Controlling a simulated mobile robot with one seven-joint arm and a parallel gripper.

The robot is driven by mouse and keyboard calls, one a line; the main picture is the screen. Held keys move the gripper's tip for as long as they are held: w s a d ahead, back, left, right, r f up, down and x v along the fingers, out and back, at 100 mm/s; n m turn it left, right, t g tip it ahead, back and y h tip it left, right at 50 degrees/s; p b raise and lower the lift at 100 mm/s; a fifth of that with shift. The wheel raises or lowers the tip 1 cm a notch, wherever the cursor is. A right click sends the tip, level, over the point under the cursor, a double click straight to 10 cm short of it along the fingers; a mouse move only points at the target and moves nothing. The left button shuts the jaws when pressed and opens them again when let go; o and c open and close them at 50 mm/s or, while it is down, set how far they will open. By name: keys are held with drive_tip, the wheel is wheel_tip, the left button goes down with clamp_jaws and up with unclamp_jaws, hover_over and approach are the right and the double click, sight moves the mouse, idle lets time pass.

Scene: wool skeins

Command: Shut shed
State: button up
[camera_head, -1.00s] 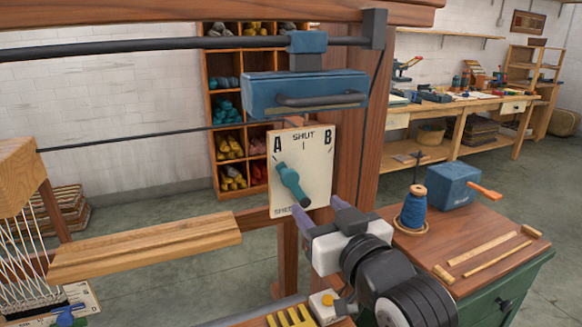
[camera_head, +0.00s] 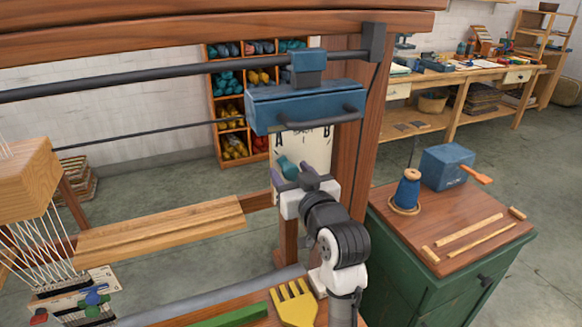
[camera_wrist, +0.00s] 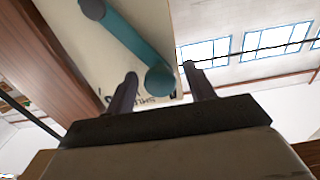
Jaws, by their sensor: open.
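The white selector plate (camera_head: 318,150), with A at left and B at right along its top, stands on the loom's right post. Its teal lever (camera_head: 287,168) is tilted, upper end to the left towards A. The lower end is hidden behind my gripper (camera_head: 294,179). In the wrist view the lever (camera_wrist: 125,40) runs down to a round knob (camera_wrist: 160,78). My gripper (camera_wrist: 163,88) is open, with one finger on each side of the knob. I cannot tell whether either finger touches it.
A blue box with a handle (camera_head: 305,106) hangs just above the plate. The wooden post (camera_head: 357,150) stands right of it. A green cabinet (camera_head: 425,250) with a blue thread spool (camera_head: 408,190) is at right. A wooden beam (camera_head: 160,230) lies at left.

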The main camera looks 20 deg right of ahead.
drive_tip(key=shift+w, duration=0.3)
clamp_jaws()
